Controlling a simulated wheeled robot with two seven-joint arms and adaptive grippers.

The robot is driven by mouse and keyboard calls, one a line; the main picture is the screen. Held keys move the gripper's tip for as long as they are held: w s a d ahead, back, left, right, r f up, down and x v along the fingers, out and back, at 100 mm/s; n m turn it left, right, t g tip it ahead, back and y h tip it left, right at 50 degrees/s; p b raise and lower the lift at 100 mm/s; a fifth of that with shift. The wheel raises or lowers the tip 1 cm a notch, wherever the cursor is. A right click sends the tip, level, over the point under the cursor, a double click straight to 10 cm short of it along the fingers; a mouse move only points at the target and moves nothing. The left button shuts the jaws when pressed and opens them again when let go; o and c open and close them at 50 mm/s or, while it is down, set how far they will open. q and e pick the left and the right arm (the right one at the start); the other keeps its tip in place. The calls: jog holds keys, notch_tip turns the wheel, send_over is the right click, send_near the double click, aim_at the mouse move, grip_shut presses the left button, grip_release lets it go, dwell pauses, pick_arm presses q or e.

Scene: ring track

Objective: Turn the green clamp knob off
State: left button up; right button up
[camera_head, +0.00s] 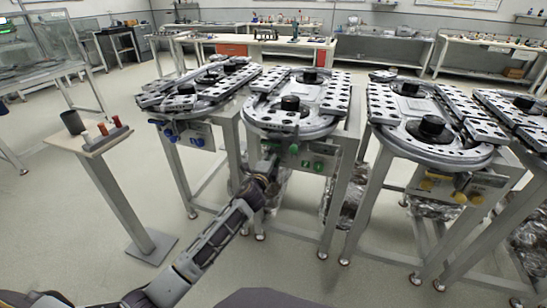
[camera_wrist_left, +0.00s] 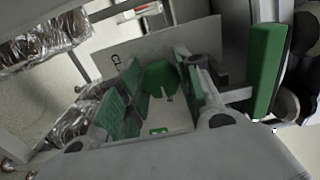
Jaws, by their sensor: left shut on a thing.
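The middle ring track station has a front panel (camera_head: 305,160) with several green controls, among them a green knob (camera_head: 318,166) at its right. My left gripper (camera_head: 271,160) is at the left part of this panel and hides what it holds in the head view. In the left wrist view a green knob (camera_wrist_left: 160,77) sits between the green-padded fingers (camera_wrist_left: 158,95), which are shut on it. The knob stands against a pale plate (camera_wrist_left: 120,58) with dark lettering, only partly readable. My right gripper is not in view.
A green bar-shaped part (camera_wrist_left: 263,70) stands close to the right of the fingers in the wrist view. Ring stations with blue (camera_head: 185,135) and yellow (camera_head: 450,190) controls flank the middle one. A small stand (camera_head: 90,138) is at left, with open floor around it.

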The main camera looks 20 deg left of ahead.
pick_arm(q)
jog(key=shift+a, duration=0.1)
jog(key=o, duration=1)
jog(key=shift+s, duration=0.15)
jog(key=shift+s+a, duration=0.15)
jog(key=shift+s, duration=5.7)
